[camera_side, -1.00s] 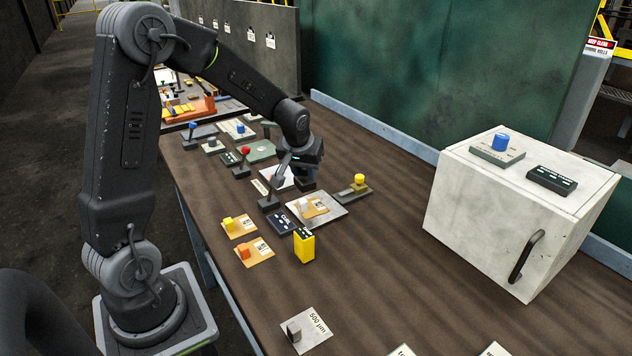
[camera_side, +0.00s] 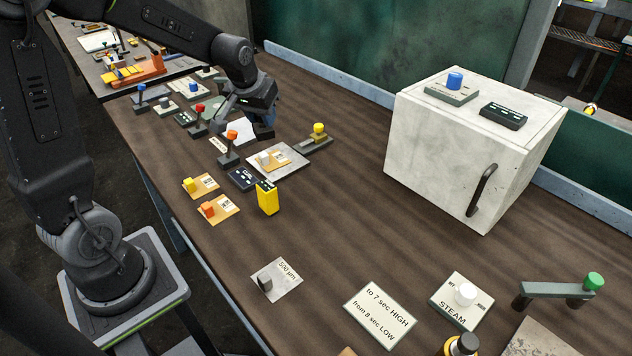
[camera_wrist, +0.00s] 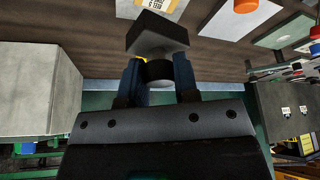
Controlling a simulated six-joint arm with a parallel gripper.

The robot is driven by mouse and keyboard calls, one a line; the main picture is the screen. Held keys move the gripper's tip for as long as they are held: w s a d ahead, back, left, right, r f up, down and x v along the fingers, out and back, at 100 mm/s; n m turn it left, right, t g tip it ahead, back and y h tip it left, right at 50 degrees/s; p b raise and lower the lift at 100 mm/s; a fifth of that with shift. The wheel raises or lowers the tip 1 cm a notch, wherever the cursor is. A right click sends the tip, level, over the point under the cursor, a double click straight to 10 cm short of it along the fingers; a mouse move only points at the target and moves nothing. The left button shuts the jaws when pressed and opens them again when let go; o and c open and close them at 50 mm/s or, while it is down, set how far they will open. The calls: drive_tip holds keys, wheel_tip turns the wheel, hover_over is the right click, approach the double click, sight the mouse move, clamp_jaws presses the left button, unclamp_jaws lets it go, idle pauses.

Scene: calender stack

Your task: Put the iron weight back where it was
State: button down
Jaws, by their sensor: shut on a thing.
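My gripper (camera_wrist: 160,78) is shut on a dark grey block with a round dark neck, which I take as the iron weight (camera_wrist: 157,37). Its blue fingers press on either side of the neck in the wrist view. In the side view, my gripper (camera_side: 262,122) is over the far part of the table, beside a white sheet (camera_side: 238,131). The weight is mostly hidden there behind the fingers, and I cannot tell whether it touches the table.
A lever with an orange knob (camera_side: 232,134) stands close in front of my gripper. A yellow-knobbed device (camera_side: 319,130) is to the right. A large pale cabinet (camera_side: 440,150) stands right. The middle table is bare.

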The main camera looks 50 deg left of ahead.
drive_tip(key=shift+m, duration=0.5)
drive_tip(key=w+d+f, duration=0.2)
drive_tip(key=d, duration=0.2)
drive_tip(key=w+d+f, duration=0.2)
drive_tip(key=d, duration=0.3)
drive_tip(key=w+d+f, duration=0.2)
drive_tip(key=d+f, duration=0.1)
drive_tip(key=d, duration=0.2)
drive_tip(key=shift+f, duration=2.05)
drive_tip(key=shift+f, duration=0.15)
drive_tip(key=c, duration=0.9)
unclamp_jaws()
drive_tip(key=shift+o, duration=0.2)
drive_tip(key=shift+s+r, duration=0.1)
drive_tip(key=shift+r, duration=0.3)
drive_tip(key=v, duration=1.1)
drive_tip(key=shift+s+r, duration=0.2)
drive_tip(key=shift+s, duration=0.05)
